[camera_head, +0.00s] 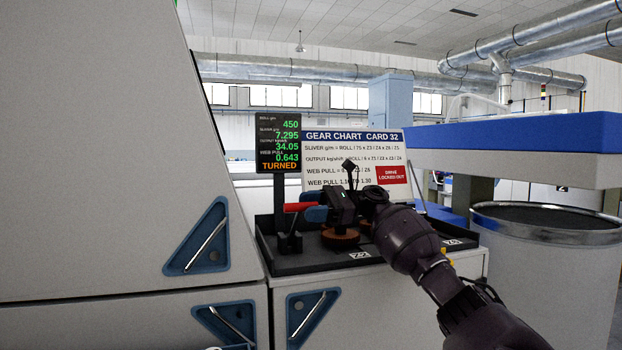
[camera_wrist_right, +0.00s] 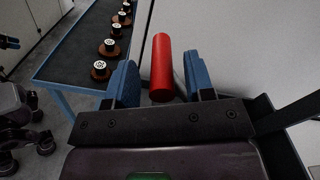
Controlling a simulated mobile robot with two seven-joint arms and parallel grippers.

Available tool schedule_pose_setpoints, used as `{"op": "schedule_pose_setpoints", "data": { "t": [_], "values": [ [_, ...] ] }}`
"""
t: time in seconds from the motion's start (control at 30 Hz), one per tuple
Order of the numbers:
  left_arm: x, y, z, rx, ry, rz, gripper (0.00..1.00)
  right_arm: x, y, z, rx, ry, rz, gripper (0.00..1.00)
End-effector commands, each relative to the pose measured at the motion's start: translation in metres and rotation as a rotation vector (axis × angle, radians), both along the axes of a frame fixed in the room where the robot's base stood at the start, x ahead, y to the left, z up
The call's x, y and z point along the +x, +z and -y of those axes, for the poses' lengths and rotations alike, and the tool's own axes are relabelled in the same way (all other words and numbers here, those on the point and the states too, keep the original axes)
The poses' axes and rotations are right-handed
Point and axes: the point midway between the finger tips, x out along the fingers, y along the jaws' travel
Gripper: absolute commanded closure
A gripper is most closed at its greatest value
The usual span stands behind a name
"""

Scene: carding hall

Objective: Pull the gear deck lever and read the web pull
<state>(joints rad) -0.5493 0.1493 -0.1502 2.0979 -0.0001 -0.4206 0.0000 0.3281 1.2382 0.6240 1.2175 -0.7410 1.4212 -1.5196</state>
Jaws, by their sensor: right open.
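The gear deck lever has a red handle (camera_head: 299,207) on a dark stand, left on the black deck tray (camera_head: 300,266). In the right wrist view the red handle (camera_wrist_right: 162,70) lies between the two blue fingers of my right gripper (camera_wrist_right: 160,88), with gaps showing beside it. The right gripper (camera_head: 316,211) is open. The display (camera_head: 278,143) reads roll 450, sliver 7.295, output 34.05, web pull 0.643, with TURNED in orange. The gear chart card 32 (camera_head: 328,149) stands behind the deck; my gripper hides part of its web pull lines. My left gripper is not seen.
A brown gear (camera_head: 340,239) sits on the deck below my gripper. A large grey machine body (camera_head: 100,150) stands left. A round can (camera_head: 550,235) and a blue-edged machine (camera_head: 520,132) are right. A table (camera_wrist_right: 62,62) with several gears shows in the wrist view.

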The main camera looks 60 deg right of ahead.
Motion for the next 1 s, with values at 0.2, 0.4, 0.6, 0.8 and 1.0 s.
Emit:
{"op": "schedule_pose_setpoints", "data": {
  "t": [0.2,0.4,0.6,0.8,1.0],
  "values": [
    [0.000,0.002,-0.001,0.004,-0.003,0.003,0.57,0.000,0.035,0.000,-0.003,-0.001,0.004,0.52],
    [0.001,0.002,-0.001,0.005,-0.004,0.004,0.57,0.000,0.076,0.000,-0.002,-0.001,0.003,0.52],
    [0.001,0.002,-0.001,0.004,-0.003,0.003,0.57,0.000,0.116,0.000,-0.002,-0.001,0.002,0.52],
    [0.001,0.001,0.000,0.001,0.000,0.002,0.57,0.001,0.149,-0.001,-0.001,0.001,-0.001,0.52],
    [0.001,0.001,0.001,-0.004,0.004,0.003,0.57,0.001,0.174,-0.001,0.001,0.002,-0.002,0.52]
  ]
}}
